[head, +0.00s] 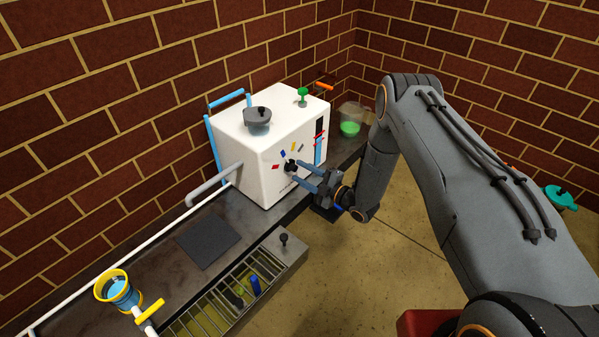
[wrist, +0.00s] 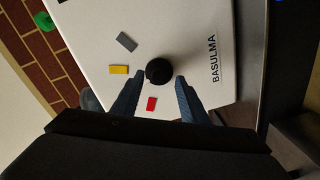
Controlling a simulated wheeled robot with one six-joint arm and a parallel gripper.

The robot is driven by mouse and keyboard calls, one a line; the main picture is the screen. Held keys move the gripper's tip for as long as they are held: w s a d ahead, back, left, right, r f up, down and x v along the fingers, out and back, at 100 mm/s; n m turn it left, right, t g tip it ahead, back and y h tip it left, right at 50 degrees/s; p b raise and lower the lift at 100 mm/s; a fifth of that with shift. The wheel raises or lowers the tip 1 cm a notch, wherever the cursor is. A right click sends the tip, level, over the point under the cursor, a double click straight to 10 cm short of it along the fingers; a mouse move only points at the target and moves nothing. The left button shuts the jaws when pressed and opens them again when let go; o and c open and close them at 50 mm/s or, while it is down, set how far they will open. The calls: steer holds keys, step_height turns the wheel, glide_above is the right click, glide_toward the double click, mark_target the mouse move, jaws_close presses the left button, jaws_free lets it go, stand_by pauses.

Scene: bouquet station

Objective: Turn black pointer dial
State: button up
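The black pointer dial (head: 291,166) is on the front face of the white machine (head: 248,160). In the wrist view the dial (wrist: 159,71) is a round black knob, with grey, yellow and red marks around it. My gripper (head: 300,178) is in front of this face. In the wrist view its two blue fingers (wrist: 154,84) are apart, with their tips just below the dial, one toward each side. Nothing is held between them. I cannot tell whether a fingertip touches the dial. The dial's pointer direction is not clear.
A green valve handle (head: 303,93) and a grey lidded pot (head: 257,121) are on top of the machine. A grey spout (head: 213,184) sticks out left. A beaker with green liquid (head: 350,122) stands behind. An open slatted drawer (head: 240,285) extends in front of the counter.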

steer(key=p+v, duration=0.1)
steer(key=v, duration=0.5)
steer(key=shift+s+d+p, duration=0.2)
steer(key=shift+s+p, duration=0.05)
steer(key=shift+p, duration=0.15)
steer(key=shift+r, duration=0.1)
